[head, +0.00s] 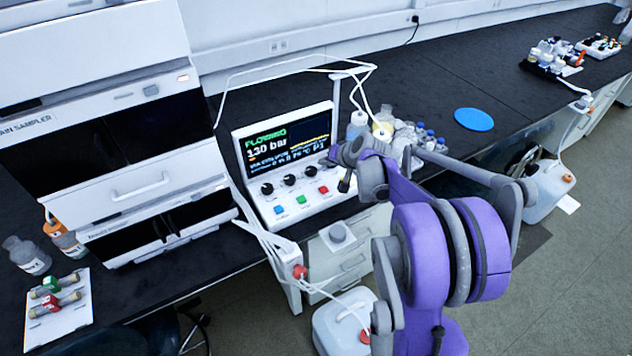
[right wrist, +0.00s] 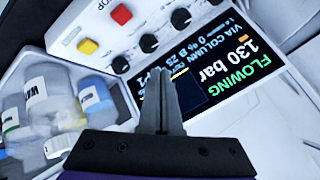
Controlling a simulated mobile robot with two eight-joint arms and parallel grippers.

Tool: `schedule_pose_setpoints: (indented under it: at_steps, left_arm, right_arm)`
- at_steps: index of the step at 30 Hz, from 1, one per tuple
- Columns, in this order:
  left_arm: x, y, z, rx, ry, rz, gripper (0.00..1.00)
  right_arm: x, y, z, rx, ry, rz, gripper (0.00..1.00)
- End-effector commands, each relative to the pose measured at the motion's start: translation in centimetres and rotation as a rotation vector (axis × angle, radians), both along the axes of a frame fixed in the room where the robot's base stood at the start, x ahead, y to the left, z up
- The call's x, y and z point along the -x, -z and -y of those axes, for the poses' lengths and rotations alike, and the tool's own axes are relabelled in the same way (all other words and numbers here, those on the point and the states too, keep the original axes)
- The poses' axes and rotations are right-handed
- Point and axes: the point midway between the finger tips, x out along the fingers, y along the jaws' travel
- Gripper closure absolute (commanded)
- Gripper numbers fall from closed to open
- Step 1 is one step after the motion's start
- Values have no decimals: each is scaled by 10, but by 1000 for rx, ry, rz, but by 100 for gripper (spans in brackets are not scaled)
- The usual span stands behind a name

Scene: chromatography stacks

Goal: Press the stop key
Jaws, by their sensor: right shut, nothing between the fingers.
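The control box (head: 300,160) stands on the black bench; its screen reads FLOWING and 130 bar. A blue key, a green key and a red key (head: 323,190) sit on its sloped front. A yellow key (right wrist: 88,46) sits nearer the box's end. My right gripper (head: 345,184) is shut and empty, just right of the red key. In the right wrist view its fingertips (right wrist: 160,72) overlap the screen's edge. My left gripper is out of view.
Bottles (right wrist: 45,95) stand beside the box's right end, close to my right gripper. Black knobs (head: 290,180) line the box above the keys. White tubing loops over it. A tall sampler stack (head: 130,195) stands left. A blue disc (head: 473,119) lies on the bench to the right.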

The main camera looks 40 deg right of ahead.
Motion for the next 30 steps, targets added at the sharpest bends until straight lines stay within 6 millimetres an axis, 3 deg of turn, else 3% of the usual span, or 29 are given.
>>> schedule_pose_setpoints:
  at_steps: [16,30]
  left_arm:
    - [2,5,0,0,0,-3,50]
    - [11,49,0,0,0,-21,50]
  right_arm:
    - [0,7,1,-1,2,1,100]
    - [0,66,1,-2,1,-1,100]
